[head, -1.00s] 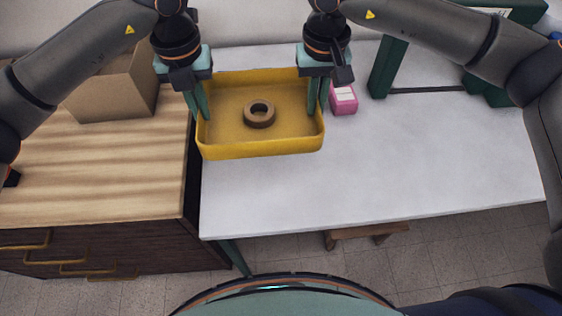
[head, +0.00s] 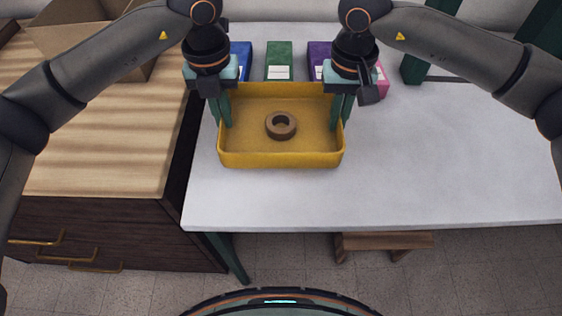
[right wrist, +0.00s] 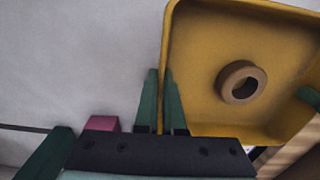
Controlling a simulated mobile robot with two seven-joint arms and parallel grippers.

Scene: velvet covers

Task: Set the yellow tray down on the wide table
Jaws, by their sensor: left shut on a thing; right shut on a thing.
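The yellow tray (head: 280,160) is level over the left part of the wide white table (head: 450,160); I cannot tell whether its underside touches the top. A brown ring (head: 281,126) lies flat inside it. My left gripper (head: 225,112) is shut on the tray's left wall. My right gripper (head: 344,112) is shut on its right wall. The right wrist view shows the right gripper's fingers (right wrist: 161,95) on both sides of the tray's wall (right wrist: 167,50), with the ring (right wrist: 241,82) inside.
Blue (head: 240,60), green (head: 279,62), purple (head: 319,60) and pink (head: 381,82) boxes stand behind the tray. A wooden-topped drawer cabinet (head: 90,150) with an open carton (head: 85,35) adjoins on the left. The table is clear in front and to the right.

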